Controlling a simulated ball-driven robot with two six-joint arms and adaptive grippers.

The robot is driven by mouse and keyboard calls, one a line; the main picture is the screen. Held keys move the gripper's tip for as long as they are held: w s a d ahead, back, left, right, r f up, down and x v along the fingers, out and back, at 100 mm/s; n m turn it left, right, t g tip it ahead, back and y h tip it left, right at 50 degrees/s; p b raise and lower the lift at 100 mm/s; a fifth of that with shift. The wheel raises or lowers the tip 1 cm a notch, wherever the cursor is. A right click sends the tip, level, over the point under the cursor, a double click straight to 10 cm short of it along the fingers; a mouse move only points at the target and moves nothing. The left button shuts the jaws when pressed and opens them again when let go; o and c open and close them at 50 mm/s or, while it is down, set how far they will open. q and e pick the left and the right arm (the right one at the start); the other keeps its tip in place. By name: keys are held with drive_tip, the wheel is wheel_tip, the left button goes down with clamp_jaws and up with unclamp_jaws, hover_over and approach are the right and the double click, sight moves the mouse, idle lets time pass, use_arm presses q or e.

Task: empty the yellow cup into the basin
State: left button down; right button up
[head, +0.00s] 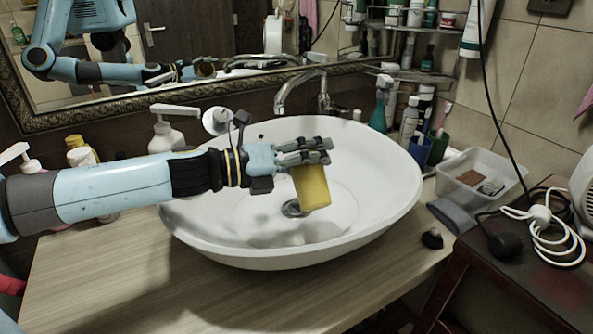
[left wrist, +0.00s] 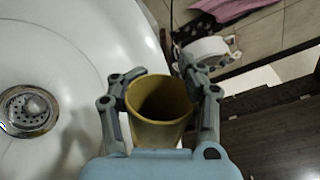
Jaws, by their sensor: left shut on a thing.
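The yellow cup (head: 311,187) is held over the white basin (head: 390,205) by my left gripper (head: 322,150), slightly tilted in the head view. In the left wrist view the fingers of the gripper (left wrist: 163,98) stand on both sides of the cup (left wrist: 160,112), shut on it. That view looks into the cup's open mouth; the inside is dark and I cannot tell what is in it. The basin's wall (left wrist: 90,50) and drain (left wrist: 28,110) show to the left of the cup there. My right gripper is not in view.
A chrome faucet (head: 300,88) stands behind the basin. White pump bottles stand to the left behind my arm. Bottles, a green cup (head: 437,146) and a clear plastic box (head: 482,178) stand to the right. The wooden counter (head: 110,285) in front is clear.

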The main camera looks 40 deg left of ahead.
sight(326, 185)
use_arm(q)
drive_tip(key=shift+s+d+f+m+b, duration=0.1)
drive_tip(key=shift+f+m+b, duration=0.15)
drive_tip(key=shift+m, duration=0.3)
drive_tip(key=shift+d+f+m+b, duration=0.15)
drive_tip(key=shift+m+b, duration=0.1)
drive_tip(key=shift+m, duration=0.3)
drive_tip(key=d+m, duration=0.1)
drive_tip(key=s+d+r+m, duration=0.2)
drive_tip(key=m, duration=0.1)
drive_tip(key=shift+d+r+t, duration=0.2)
drive_tip(key=shift+r+t, duration=0.05)
drive_tip(key=shift+t, duration=0.15)
drive_tip(key=shift+s+d+f+m+b, duration=0.25)
drive_tip(key=shift+d+f+m+b, duration=0.25)
drive_tip(key=shift+m+b, duration=0.15)
drive_tip(key=shift+s+d+r+m, duration=0.15)
drive_tip(key=shift+d+m, duration=0.1)
drive_tip(key=shift+m, duration=0.2)
drive_tip(key=shift+s+d+r+m+t, duration=0.35)
drive_tip(key=shift+d+r+m, duration=0.3)
drive_tip(key=shift+m, duration=0.15)
drive_tip(key=shift+f, duration=0.1)
